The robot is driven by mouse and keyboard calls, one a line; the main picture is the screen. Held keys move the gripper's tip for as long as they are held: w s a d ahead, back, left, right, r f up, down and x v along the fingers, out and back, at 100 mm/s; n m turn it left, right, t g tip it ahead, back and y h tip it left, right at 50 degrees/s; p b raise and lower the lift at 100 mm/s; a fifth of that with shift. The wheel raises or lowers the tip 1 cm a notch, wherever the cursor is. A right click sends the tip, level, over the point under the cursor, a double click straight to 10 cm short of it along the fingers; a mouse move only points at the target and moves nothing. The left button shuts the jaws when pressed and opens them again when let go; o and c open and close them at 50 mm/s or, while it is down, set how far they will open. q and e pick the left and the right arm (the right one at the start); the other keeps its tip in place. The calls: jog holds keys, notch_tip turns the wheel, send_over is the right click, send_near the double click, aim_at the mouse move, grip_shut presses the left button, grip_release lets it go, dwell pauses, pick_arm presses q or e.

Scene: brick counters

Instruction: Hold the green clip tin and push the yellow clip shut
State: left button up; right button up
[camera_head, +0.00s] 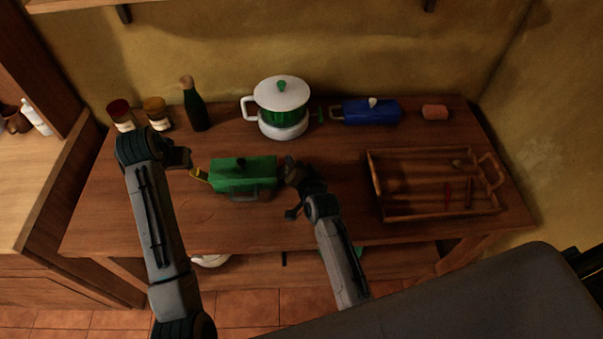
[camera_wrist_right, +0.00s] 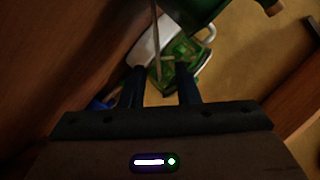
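The green clip tin (camera_head: 250,172) stands on the wooden counter, front and centre, with a dark knob on its lid and a grey handle at its front. The yellow clip (camera_head: 200,175) sticks out from its left end, tilted outward. My left gripper (camera_head: 183,158) is just behind and left of the clip; I see no contact, and its finger gap is unclear. My right gripper (camera_head: 291,172) is beside the tin's right end. In the right wrist view its fingers (camera_wrist_right: 160,88) are apart with nothing clearly held between them. Part of a green body (camera_wrist_right: 190,12) shows above them.
A white-and-green pot (camera_head: 281,112) stands behind the tin. A dark bottle (camera_head: 195,108) and two jars (camera_head: 158,115) are at back left. A blue container (camera_head: 368,113) and a pink block (camera_head: 435,112) are at back right. A wooden tray (camera_head: 410,212) fills the right side.

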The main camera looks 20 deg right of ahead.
jog(key=shift+x, duration=2.15)
grip_shut()
pick_arm(q)
jog(key=shift+w, duration=0.15)
jog(key=c, duration=0.6)
jog(key=w, duration=0.1)
jog(key=w+g, duration=0.1)
jog(key=w, duration=0.1)
jog(key=w+g, duration=0.1)
jog(key=shift+w+a+f+y, duration=0.1)
jog(key=shift+w+a+y, duration=0.1)
jog(key=shift+a+y, duration=0.1)
grip_shut()
jog(key=shift+g, duration=0.7)
jog(key=shift+s+a+x, duration=0.1)
jog(key=shift+a+x, duration=0.05)
jog(key=shift+x, duration=1.2)
jog(key=shift+s+a+x, duration=0.1)
jog(key=shift+a+x, duration=0.05)
jog(key=shift+x, duration=1.2)
jog(key=shift+a+x, duration=0.15)
jog(key=shift+x, duration=1.2)
jog(key=shift+d, duration=0.15)
